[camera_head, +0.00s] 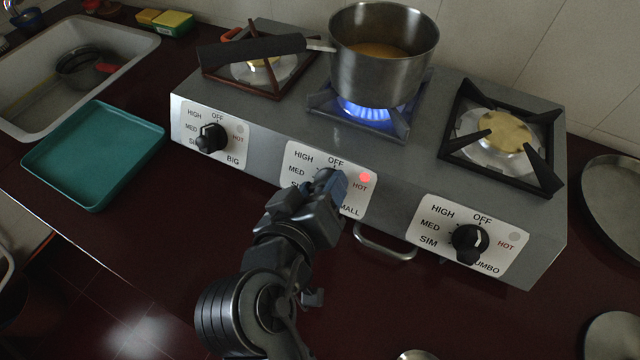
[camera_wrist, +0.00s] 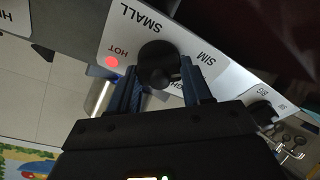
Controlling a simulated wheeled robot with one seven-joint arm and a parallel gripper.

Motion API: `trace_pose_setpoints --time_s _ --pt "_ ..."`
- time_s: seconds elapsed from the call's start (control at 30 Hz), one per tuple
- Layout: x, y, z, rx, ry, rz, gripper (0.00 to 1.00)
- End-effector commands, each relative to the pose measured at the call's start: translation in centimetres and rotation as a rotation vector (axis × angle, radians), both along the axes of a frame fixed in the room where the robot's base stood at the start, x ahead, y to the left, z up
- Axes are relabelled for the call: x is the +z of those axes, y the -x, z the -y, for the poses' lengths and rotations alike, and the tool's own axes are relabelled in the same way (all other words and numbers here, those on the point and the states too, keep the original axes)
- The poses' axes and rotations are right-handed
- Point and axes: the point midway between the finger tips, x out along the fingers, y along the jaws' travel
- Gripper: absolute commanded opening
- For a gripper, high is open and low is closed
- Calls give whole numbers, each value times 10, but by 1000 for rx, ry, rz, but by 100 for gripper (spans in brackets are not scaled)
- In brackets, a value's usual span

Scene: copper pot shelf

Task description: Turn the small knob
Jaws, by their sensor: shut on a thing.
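The small knob (camera_wrist: 158,62) is a round black knob on the white middle panel (camera_head: 299,157), which is marked SMALL. In the wrist view my gripper (camera_wrist: 160,80) has one finger on each side of the knob and is shut on it. In the head view my gripper (camera_head: 330,188) covers most of the knob, so its pointer setting cannot be read. The panel's HOT light (camera_head: 365,177) glows red. A blue flame (camera_head: 365,110) burns on the middle burner, under a steel pan (camera_head: 383,75) with orange-brown liquid.
The BIG knob (camera_head: 210,138) is to the left and the JUMBO knob (camera_head: 469,241) to the right. The pan's black handle (camera_head: 250,49) reaches left over another burner. A metal handle (camera_head: 385,247) sticks out below the stove front. A teal tray (camera_head: 95,155) lies left.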

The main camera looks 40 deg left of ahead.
Motion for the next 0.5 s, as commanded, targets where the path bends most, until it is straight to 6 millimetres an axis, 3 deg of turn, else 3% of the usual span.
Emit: trace_pose_setpoints --time_s 0.17,0.2,0.5 --pt "-2 -1 1 -2 3 -1 18" --pt "-2 -1 1 -2 3 -1 50" --pt "-1 -1 0 -1 1 0 74"
